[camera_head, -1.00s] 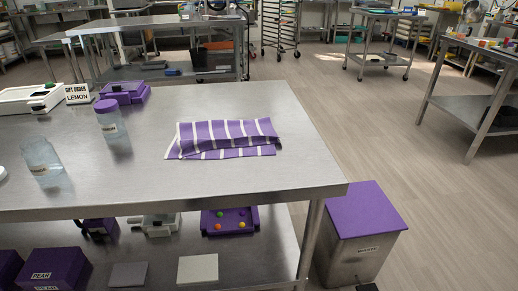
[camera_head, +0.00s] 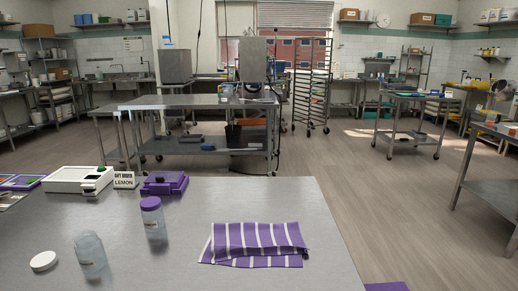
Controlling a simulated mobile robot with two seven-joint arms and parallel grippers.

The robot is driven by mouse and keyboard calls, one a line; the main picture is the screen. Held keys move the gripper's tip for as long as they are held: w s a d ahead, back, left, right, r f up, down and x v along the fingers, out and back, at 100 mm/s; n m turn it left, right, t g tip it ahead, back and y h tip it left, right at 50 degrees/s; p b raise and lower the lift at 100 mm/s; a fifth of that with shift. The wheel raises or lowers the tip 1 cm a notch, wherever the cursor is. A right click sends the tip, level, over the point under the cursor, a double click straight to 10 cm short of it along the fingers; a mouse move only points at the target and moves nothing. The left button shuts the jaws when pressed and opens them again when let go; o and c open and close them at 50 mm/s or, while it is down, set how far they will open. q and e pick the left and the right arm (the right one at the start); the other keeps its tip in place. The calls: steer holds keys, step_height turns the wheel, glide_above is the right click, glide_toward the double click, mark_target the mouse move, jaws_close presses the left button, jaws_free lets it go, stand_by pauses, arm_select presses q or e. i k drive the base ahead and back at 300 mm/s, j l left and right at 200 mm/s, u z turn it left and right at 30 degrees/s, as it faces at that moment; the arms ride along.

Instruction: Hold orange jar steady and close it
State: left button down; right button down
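An open clear jar (camera_head: 90,252) stands on the near steel table (camera_head: 330,230) at the lower left, with a small label too small to read. A round white lid (camera_head: 43,261) lies flat on the table just left of it, apart from it. A second clear jar (camera_head: 154,222) with a purple lid on stands behind and to the right, its label also unreadable. No jar looks orange in colour, and I cannot tell which is the orange one. Neither of my grippers is in view.
A folded purple-and-white striped cloth (camera_head: 254,244) lies right of the jars. Behind them are a purple device (camera_head: 164,184), a LEMON sign (camera_head: 124,181) and a white scale-like device (camera_head: 77,180). A purple bin lid (camera_head: 386,287) shows beyond the table's right edge.

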mark_target(88, 248)
steer(key=u, duration=1.45)
